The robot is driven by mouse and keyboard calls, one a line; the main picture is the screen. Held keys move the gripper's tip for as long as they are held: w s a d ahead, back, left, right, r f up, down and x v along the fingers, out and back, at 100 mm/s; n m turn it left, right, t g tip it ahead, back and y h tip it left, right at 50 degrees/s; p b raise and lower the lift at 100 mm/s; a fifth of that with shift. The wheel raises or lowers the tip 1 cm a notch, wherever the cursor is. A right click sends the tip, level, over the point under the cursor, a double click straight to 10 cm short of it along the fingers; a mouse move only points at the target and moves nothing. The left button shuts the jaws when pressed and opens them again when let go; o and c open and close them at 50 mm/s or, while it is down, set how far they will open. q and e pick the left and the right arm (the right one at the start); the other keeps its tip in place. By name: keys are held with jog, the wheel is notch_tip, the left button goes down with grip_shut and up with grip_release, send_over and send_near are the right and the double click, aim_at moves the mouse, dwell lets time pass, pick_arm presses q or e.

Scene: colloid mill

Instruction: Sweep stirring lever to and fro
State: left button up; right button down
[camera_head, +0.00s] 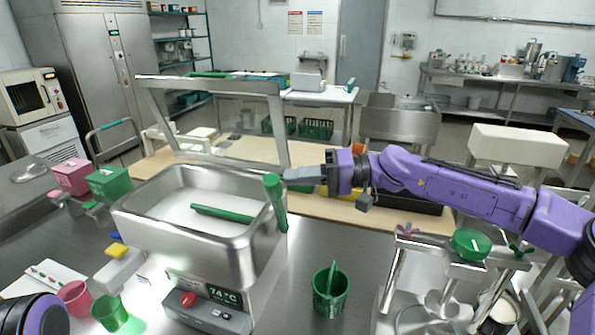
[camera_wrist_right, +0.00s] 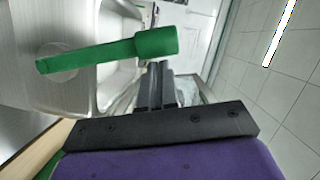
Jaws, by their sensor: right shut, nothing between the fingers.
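The stirring lever is green. Its upright handle (camera_head: 275,195) stands at the right rim of the steel vat (camera_head: 190,240), and a green bar (camera_head: 222,213) lies inside over the pale contents. My right gripper (camera_head: 297,174) is just right of the handle's top, fingers pointing left toward it. In the right wrist view the shut, empty fingers (camera_wrist_right: 155,85) are just below the thick end of the green lever (camera_wrist_right: 156,42). I cannot tell whether they touch it. My left gripper is not in view.
The control panel (camera_head: 208,308) with a 74°C display is at the vat's front. A green cup (camera_head: 330,292) stands to its right. Pink (camera_head: 75,298) and green (camera_head: 110,313) cups are at lower left. A metal frame (camera_head: 210,86) rises behind the vat. A stand with green knob (camera_head: 472,244) is at right.

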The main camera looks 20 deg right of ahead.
jog(key=shift+s+a+f+n+b, duration=0.35)
jog(key=shift+s+a+n+b, duration=0.15)
jog(key=shift+s+a+b, duration=0.3)
jog(key=shift+d, duration=0.15)
